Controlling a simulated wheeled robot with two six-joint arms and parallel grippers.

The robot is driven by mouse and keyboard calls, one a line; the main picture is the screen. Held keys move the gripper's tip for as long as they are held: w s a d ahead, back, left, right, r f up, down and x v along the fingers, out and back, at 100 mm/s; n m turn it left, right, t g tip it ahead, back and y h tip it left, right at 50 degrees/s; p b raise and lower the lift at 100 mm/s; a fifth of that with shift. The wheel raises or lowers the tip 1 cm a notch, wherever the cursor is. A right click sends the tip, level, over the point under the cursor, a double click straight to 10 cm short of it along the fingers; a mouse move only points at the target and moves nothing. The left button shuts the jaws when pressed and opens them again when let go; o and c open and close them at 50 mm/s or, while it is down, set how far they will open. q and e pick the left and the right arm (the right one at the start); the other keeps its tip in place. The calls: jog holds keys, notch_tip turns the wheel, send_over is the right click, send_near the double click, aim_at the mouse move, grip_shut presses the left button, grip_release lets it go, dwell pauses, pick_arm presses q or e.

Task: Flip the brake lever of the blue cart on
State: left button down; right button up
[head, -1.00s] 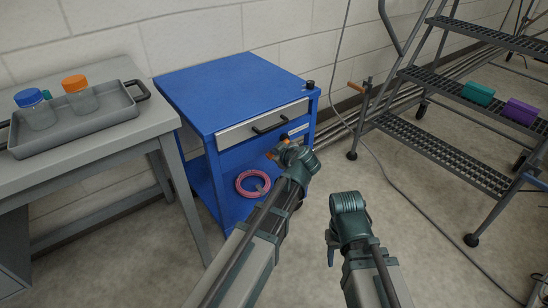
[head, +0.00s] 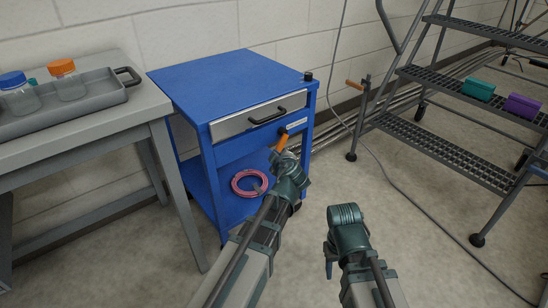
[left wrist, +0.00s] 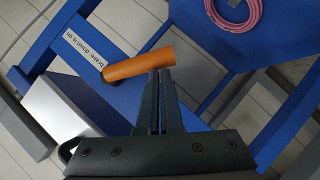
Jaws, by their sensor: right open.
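The blue cart (head: 229,78) stands against the wall with a grey drawer front. In the left wrist view the orange lever (left wrist: 140,66) lies beside a label (left wrist: 82,50) reading "brake: down is on". My left gripper (left wrist: 160,72) has its fingers together, tips at the lever's free end; I cannot tell whether they touch it. Nothing shows between the fingers. My right gripper (head: 329,262) is open, above the floor to the right.
A pink cable coil (head: 250,183) lies on the cart's lower shelf. A grey table (head: 110,125) with a tray (head: 105,97) and bottles stands at left. A step ladder (head: 440,142) with teal and purple boxes is at right. A cable crosses the floor.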

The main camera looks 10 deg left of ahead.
pick_arm(q)
jog(key=shift+w+d+f+b, duration=0.4)
jog(key=shift+f+b, duration=0.1)
jog(key=shift+f, duration=0.1)
jog(key=shift+w+d+f+b, duration=0.25)
jog(key=shift+w+f+b, duration=0.2)
jog(key=shift+f, duration=0.15)
pick_arm(e)
jog(key=shift+f, duration=1.2)
